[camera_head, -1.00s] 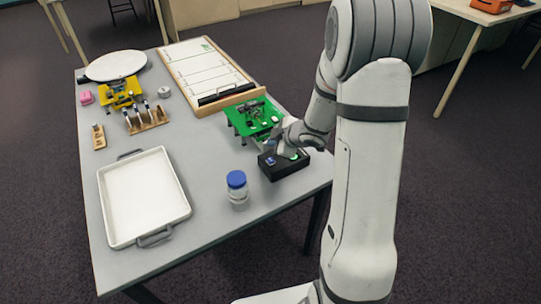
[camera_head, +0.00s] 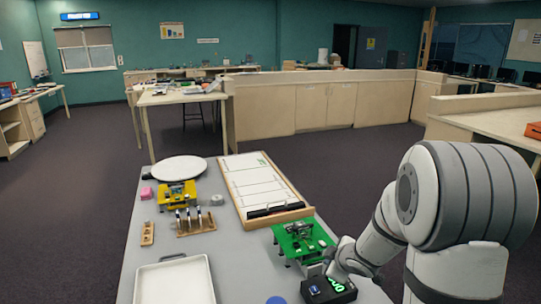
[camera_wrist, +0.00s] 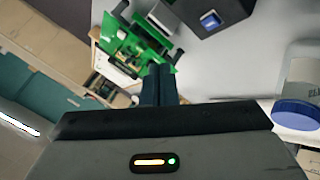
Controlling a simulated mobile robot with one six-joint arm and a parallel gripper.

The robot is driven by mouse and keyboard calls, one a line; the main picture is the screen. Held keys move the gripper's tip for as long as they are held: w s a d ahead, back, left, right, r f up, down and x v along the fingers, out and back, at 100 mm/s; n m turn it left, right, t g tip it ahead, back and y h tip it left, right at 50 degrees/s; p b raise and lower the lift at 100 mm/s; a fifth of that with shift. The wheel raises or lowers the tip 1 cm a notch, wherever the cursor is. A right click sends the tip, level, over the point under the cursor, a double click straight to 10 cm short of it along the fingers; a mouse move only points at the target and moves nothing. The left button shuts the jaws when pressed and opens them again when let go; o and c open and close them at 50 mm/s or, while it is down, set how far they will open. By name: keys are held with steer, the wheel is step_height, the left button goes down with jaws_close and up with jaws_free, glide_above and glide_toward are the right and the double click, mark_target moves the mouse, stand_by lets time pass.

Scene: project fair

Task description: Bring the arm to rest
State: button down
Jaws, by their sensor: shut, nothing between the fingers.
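My gripper (camera_wrist: 160,78) is shut and empty, its two dark fingers together in the wrist view. In the head view my arm reaches down over the near right part of the grey table (camera_head: 232,258), and my wrist partly hides a black box (camera_head: 318,293) with a lit green display and a blue button. The box also shows in the wrist view (camera_wrist: 228,12), apart from the fingers. A green board on legs (camera_head: 296,238) stands beside the box. It also shows in the wrist view (camera_wrist: 118,48), beyond the fingertips, where I cannot tell the gap.
A blue-lidded jar (camera_wrist: 298,114) stands near the gripper. A white tray (camera_head: 175,286), a rack (camera_head: 196,230), a yellow board stand (camera_head: 177,193), a round white plate (camera_head: 180,167) and a wooden-framed board (camera_head: 258,188) occupy the table. Open floor lies right of the table.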

steer(key=s+d+r+m+g+h, duration=0.2)
steer(key=s+d+r+m+h, duration=0.15)
steer(key=s+r+m, duration=0.5)
steer(key=s+a+r+m+g, duration=0.1)
steer(key=s+a+m+g, duration=0.1)
steer(key=s, duration=0.7)
steer(key=s+a+r+m+g+y, duration=0.1)
steer(key=s+a, duration=0.3)
steer(key=s, duration=0.5)
steer(key=shift+s+a+r+m+g, duration=0.25)
steer(key=shift+a+r+m+g, duration=0.15)
steer(key=shift+r+m+g, duration=0.15)
